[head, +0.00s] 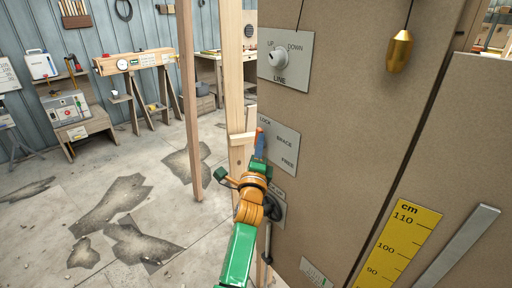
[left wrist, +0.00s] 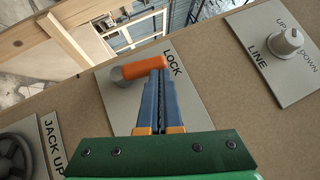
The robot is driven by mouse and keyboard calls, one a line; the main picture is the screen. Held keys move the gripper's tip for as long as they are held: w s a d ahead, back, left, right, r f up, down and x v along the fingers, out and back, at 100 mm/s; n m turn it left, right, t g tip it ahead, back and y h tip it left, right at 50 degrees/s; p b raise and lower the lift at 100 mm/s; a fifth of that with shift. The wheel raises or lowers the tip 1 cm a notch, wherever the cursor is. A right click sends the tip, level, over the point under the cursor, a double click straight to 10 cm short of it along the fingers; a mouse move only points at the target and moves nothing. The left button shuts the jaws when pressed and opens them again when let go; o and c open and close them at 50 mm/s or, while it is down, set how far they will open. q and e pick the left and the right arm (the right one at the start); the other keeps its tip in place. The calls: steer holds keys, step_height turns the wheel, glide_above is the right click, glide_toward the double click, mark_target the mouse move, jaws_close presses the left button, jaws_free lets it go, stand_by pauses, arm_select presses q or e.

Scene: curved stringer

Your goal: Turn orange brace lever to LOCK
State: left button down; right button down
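The orange brace lever (left wrist: 143,66) sits on a grey plate (left wrist: 120,95) marked LOCK, BRACE and FREE in the head view (head: 281,148). In the left wrist view its free end lies beside the word LOCK. In the head view only a small orange bit of the lever (head: 259,131) shows above my fingers. My left gripper (left wrist: 158,72) has its blue fingers close together, with the tips at the lever's free end; they look shut, with no lever visible between them. It also shows in the head view (head: 260,145). My right gripper is out of view.
Above is the LINE knob (head: 278,58) on its UP/DOWN plate. A JACK UP plate with a dark handwheel (left wrist: 14,155) is below. A brass plumb bob (head: 400,50) hangs at the right. Wooden posts (head: 232,70) stand left of the panel.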

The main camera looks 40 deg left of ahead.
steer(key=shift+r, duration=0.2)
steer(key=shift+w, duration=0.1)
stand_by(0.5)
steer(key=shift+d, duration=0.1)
